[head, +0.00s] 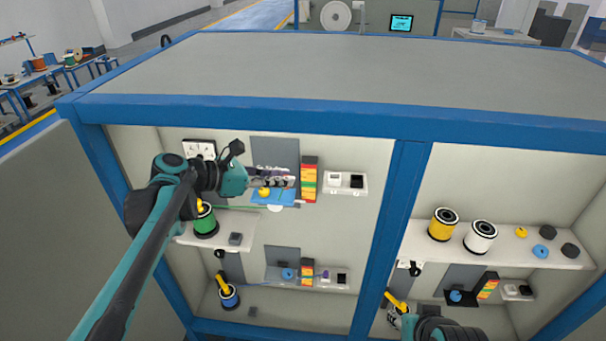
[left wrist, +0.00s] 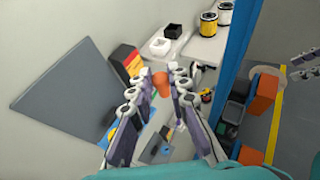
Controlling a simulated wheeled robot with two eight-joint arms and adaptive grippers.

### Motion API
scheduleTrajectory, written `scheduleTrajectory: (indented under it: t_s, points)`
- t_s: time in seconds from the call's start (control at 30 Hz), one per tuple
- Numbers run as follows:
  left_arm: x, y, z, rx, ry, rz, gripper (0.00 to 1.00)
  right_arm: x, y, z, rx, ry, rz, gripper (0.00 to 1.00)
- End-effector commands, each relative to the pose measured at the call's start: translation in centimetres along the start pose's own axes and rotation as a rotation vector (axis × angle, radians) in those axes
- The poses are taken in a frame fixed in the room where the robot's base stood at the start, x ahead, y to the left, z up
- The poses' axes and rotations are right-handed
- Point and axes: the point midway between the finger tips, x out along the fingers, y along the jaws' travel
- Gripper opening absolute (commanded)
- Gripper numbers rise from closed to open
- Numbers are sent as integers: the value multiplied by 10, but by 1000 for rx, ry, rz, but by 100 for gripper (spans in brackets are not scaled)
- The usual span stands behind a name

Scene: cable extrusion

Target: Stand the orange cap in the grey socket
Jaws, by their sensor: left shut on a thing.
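My left gripper (head: 284,180) reaches into the upper left bay of the cabinet, in front of the back wall. In the left wrist view its fingers (left wrist: 161,78) are closed on the orange cap (left wrist: 161,84), which sits between the fingertips. The cap cannot be made out in the head view. A white box (head: 334,178) and a black box (head: 357,181) stand on a pale tray right of the gripper; the wrist view shows them beyond the cap. I cannot tell which piece is the grey socket. My right gripper (head: 394,318) is low at the right bay, its jaws unclear.
A red, yellow and green stack (head: 309,180) stands close to the left fingertips. A blue plate (head: 272,198) lies below them. A green spool (head: 205,222) is on the shelf to the left. The blue cabinet post (head: 389,225) divides the bays.

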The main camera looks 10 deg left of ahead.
Motion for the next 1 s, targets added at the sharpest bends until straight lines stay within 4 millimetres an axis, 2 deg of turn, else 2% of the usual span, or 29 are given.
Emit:
scheduleTrajectory:
  t_s: [0.1, 0.3, 0.8, 1.0]
  points:
    - [-17, 0, -8, -1, 0, 2, 2, 4, 0, 3, 0, 0, 0, 40]
    - [-32, 0, -12, 0, 0, 1, 2, 5, 0, 4, 0, 0, 0, 40]
    - [-45, 0, 14, 1, 0, 0, 2, -12, 0, -8, 0, 0, 0, 40]
    - [-45, 0, 14, 0, 0, 0, 2, -12, 0, -8, 0, 0, 0, 40]
